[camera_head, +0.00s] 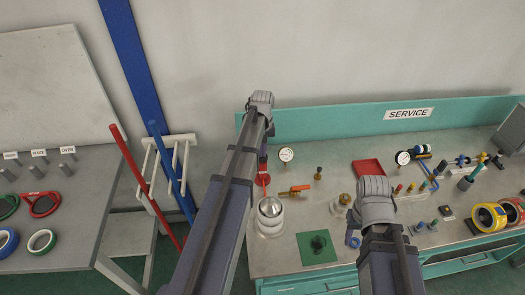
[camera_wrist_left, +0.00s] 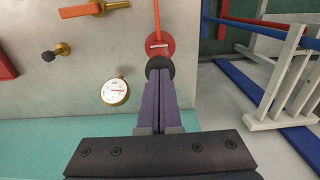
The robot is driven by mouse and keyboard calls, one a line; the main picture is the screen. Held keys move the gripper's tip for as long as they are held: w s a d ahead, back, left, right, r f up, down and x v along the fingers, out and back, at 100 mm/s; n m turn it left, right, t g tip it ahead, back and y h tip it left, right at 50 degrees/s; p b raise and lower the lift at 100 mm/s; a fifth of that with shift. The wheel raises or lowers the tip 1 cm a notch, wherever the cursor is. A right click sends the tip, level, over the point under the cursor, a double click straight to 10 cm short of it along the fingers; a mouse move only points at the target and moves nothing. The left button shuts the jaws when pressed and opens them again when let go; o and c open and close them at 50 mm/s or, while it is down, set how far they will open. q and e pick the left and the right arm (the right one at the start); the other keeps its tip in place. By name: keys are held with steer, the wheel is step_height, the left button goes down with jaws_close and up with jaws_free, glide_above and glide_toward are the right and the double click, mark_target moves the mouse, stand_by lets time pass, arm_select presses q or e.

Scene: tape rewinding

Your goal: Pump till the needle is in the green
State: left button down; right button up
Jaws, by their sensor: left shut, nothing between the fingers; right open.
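The red pump (camera_head: 263,180) stands on the bench at the left; in the left wrist view its round red base (camera_wrist_left: 167,45) shows beyond a black knob (camera_wrist_left: 158,66). My left gripper (camera_wrist_left: 160,75) is shut and empty, its fingertips at the knob; whether they touch cannot be told. In the head view the left gripper (camera_head: 263,157) reaches down over the pump. The white-faced gauge (camera_head: 286,154) is beside it, also in the left wrist view (camera_wrist_left: 115,91); its needle is too small to read. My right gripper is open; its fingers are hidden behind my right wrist.
A silver vessel (camera_head: 270,213), a valve with an orange handle (camera_head: 300,188) and a green plate (camera_head: 316,247) are close by. A red tray (camera_head: 368,168) lies further right. A white rack (camera_head: 167,165) stands left of the bench.

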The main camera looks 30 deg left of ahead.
arm_select(q)
steer(key=shift+s+d, duration=0.1)
steer(key=shift+s, duration=0.1)
steer(key=shift+w+r+p, duration=0.1)
steer(key=shift+r+p, duration=0.45)
steer(key=shift+p, duration=0.2)
step_height(320, 180, up, 13)
steer(key=p, duration=1.2)
steer(key=shift+p, duration=0.4)
steer(key=shift+w, duration=0.1)
step_height(320, 180, up, 4)
steer(key=p, duration=0.4)
steer(key=shift+w+r, duration=0.1)
steer(key=shift+r, duration=0.1)
steer(key=shift+f, duration=0.2)
step_height(320, 180, down, 14)
steer(key=b, duration=1.3)
steer(key=shift+r+b, duration=0.1)
steer(key=shift+b, duration=0.25)
